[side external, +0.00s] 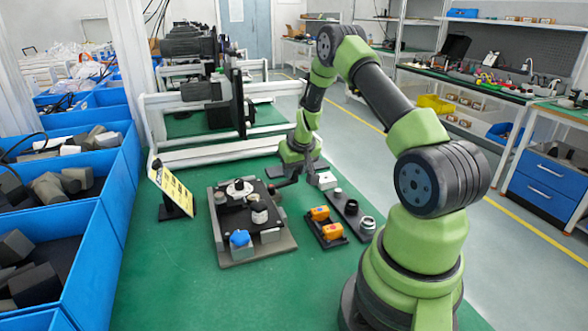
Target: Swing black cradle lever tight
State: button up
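A fixture on a grey baseplate (238,262) stands on the green table, with black parts, a pale cylinder (259,213), a round disc-like part (239,189) and a blue knob (240,238). A small dark piece (272,188) shows at the fixture's far right edge; I cannot tell whether it is the black cradle lever or part of my gripper. My gripper (284,183) is low beside that far right corner, below the green wrist. Its fingers are small and dark, so their opening and any contact with the lever are unclear. The lever's position cannot be made out.
Right of the fixture lie a black holder (338,243) with orange parts (320,213) and a dark strip (360,234) with round parts. A yellow sign (172,187) stands to the left. Blue bins (84,255) line the left edge. The front table area is clear.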

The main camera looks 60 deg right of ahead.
jog(key=o, duration=0.3)
jog(key=v, duration=1)
jog(key=shift+d, duration=0.1)
